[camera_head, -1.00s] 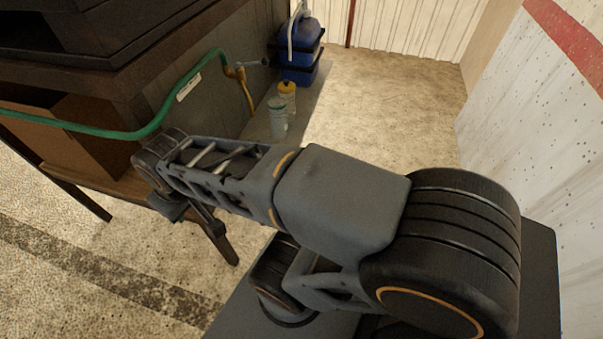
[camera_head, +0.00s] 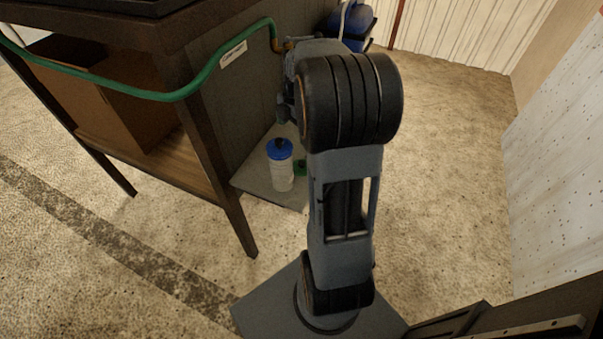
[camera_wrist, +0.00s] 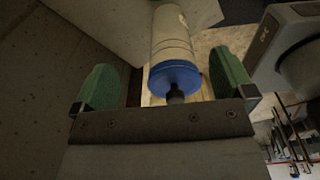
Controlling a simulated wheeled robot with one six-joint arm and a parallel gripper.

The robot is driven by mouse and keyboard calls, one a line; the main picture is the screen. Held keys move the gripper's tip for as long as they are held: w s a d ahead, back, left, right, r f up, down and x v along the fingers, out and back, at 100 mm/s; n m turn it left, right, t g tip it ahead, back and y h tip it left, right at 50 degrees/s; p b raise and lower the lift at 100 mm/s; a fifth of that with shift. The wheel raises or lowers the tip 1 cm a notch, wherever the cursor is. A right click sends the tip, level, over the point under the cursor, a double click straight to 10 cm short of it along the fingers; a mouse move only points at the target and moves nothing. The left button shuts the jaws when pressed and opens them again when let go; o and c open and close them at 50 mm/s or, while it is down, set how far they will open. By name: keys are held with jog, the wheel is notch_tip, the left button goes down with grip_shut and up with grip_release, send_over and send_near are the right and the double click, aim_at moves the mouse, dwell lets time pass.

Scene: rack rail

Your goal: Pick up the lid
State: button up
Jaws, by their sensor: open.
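A white bottle (camera_head: 281,175) stands upright on a pale board on the floor beside the table leg. Its blue lid (camera_head: 280,150) has a dark knob on top. In the wrist view the blue lid (camera_wrist: 173,78) and the bottle (camera_wrist: 171,35) lie in line with the space between my gripper's green fingers. My gripper (camera_wrist: 163,72) is open, with one finger on each side of the lid and visible gaps. How far the lid is from the fingertips in depth, I cannot tell. In the head view my arm largely hides the gripper.
A dark wooden table (camera_head: 225,190) with a green hose (camera_head: 180,95) and a brown carton (camera_head: 125,115) stands at the left. A blue container (camera_head: 350,22) is at the back. A pale wall (camera_head: 560,160) bounds the right. Open floor (camera_head: 440,140) lies between.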

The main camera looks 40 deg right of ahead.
jog(key=d+f+n+b, duration=0.1)
jog(key=d+f+n, duration=0.2)
jog(key=d+f, duration=0.1)
send_over(301, 163)
jog(key=d, duration=0.1)
jog(key=shift+y, duration=0.3)
notch_tip(301, 163, down, 7)
jog(key=shift+w+f+b, duration=0.1)
jog(key=shift+w+b, duration=0.05)
jog(key=shift+b, duration=0.3)
jog(key=shift+a+f+b, duration=0.15)
jog(key=shift+a+f, duration=0.05)
jog(key=shift+f, duration=1.35)
jog(key=shift+a+f+b, duration=0.15)
jog(key=shift+a+f, duration=0.05)
jog(key=shift+f, duration=1.35)
jog(key=shift+c, duration=0.3)
jog(key=c, duration=0.8)
jog(key=shift+o, duration=0.2)
jog(key=shift+r, duration=0.2)
